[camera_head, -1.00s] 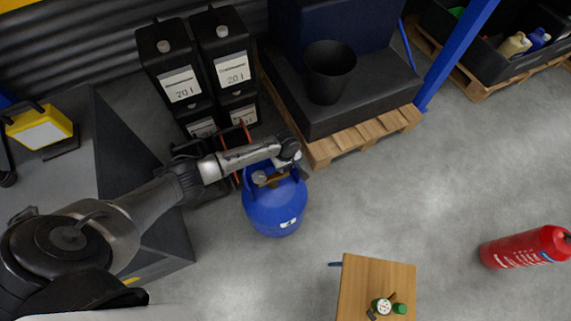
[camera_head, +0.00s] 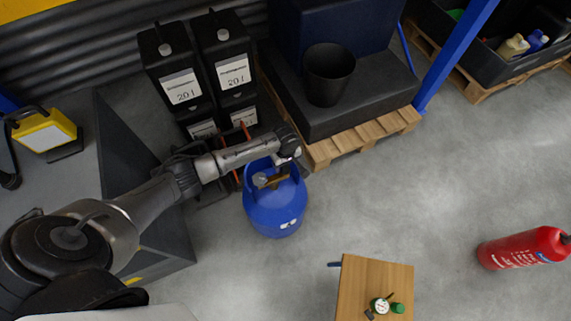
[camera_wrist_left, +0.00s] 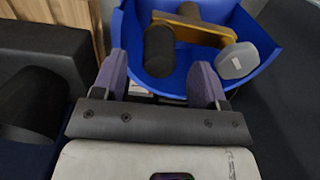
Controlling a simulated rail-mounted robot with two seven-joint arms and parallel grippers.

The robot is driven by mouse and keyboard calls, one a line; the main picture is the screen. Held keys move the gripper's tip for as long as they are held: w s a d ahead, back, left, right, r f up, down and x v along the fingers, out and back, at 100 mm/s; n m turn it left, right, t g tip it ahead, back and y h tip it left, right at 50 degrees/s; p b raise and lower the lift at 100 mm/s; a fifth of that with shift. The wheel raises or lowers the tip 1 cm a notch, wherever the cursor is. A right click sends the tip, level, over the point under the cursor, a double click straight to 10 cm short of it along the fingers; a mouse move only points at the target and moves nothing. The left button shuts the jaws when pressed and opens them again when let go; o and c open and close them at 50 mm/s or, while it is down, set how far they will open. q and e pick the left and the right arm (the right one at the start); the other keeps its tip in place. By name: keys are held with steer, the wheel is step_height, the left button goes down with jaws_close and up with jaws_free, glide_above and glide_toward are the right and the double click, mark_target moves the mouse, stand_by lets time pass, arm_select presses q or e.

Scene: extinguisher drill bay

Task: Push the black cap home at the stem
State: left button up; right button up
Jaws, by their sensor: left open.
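The blue gas cylinder (camera_head: 273,212) stands on the floor, with a brass valve (camera_head: 279,181) and a grey knob (camera_head: 260,179) inside its collar. In the left wrist view the black cap (camera_wrist_left: 158,50) sits at one end of the brass valve (camera_wrist_left: 195,28), and the grey knob (camera_wrist_left: 238,60) is at the other. My left gripper (camera_wrist_left: 159,80) is open and empty. Its fingers are apart, with the cap showing beyond and between them. In the head view my left gripper (camera_head: 290,152) is at the collar's upper edge, and the cap cannot be made out. How far the cap is seated cannot be told.
Black 20 l canisters (camera_head: 222,65) stand behind the arm. A pallet (camera_head: 365,140) with a black platform and bucket (camera_head: 328,72) is behind the cylinder. A small wooden table (camera_head: 350,290) is in front, and a red extinguisher (camera_head: 520,248) lies at right. The floor between is clear.

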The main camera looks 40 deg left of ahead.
arm_select(q)
step_height(320, 180, up, 10)
steer(key=p, duration=0.3)
